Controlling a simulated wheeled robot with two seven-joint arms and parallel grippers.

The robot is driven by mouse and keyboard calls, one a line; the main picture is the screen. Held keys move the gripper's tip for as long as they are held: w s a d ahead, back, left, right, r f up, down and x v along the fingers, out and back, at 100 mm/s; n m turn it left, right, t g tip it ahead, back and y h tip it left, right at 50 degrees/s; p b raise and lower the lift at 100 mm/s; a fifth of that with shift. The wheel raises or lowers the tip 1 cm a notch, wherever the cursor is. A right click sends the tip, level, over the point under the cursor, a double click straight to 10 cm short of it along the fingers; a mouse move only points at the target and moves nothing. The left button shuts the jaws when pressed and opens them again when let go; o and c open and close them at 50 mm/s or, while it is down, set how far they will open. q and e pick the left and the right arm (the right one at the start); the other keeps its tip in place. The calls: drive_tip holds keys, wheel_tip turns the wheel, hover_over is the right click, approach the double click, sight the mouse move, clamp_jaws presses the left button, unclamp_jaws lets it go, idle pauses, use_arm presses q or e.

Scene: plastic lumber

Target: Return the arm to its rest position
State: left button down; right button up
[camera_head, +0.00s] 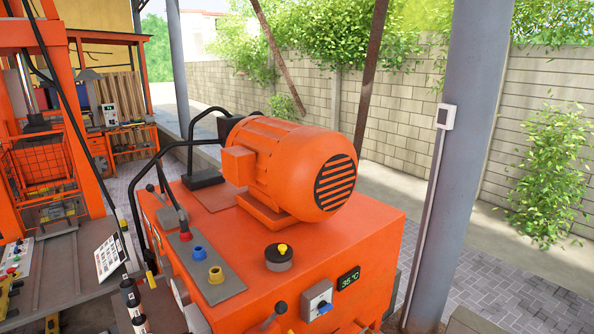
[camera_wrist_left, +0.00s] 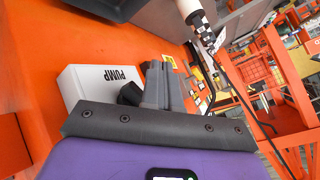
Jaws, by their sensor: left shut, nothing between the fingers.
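My left gripper (camera_wrist_left: 162,68) shows in the left wrist view. Its two grey fingers are together, with nothing between them. A white box marked "PUMP" (camera_wrist_left: 88,82) shows just left of the fingers, against an orange surface; I cannot tell whether they touch. I cannot make out either gripper clearly in the head view. My right gripper is in neither view.
An orange machine (camera_head: 370,232) with a large orange motor (camera_head: 290,165) on top fills the middle of the head view. Small levers and knobs stand on its top. A grey post (camera_head: 470,130) rises to its right. An orange frame (camera_head: 85,150) stands at left.

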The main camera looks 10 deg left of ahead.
use_arm(q)
drive_tip(key=s+d+f+g+h+b, duration=0.1)
drive_tip(key=s+d+f+h+b, duration=0.1)
drive_tip(key=s+d+f, duration=0.35)
drive_tip(key=s+d+f+n+g+h+b, duration=0.1)
drive_tip(key=s+d+f+h+b, duration=0.1)
drive_tip(key=d+f, duration=0.7)
drive_tip(key=s+d+f+g+h+b, duration=0.2)
drive_tip(key=s+d+f+h, duration=0.15)
drive_tip(key=d+f, duration=0.45)
drive_tip(key=s+d+f+n+g+h+b, duration=0.1)
drive_tip(key=s+d+f, duration=0.1)
drive_tip(key=s+d, duration=0.4)
drive_tip(key=s+d+f+g+h+b, duration=0.2)
drive_tip(key=s+d+f, duration=0.1)
drive_tip(key=s+d, duration=0.4)
drive_tip(key=shift+d+n, duration=0.2)
drive_tip(key=shift+n, duration=0.2)
drive_tip(key=shift+s+a, duration=0.1)
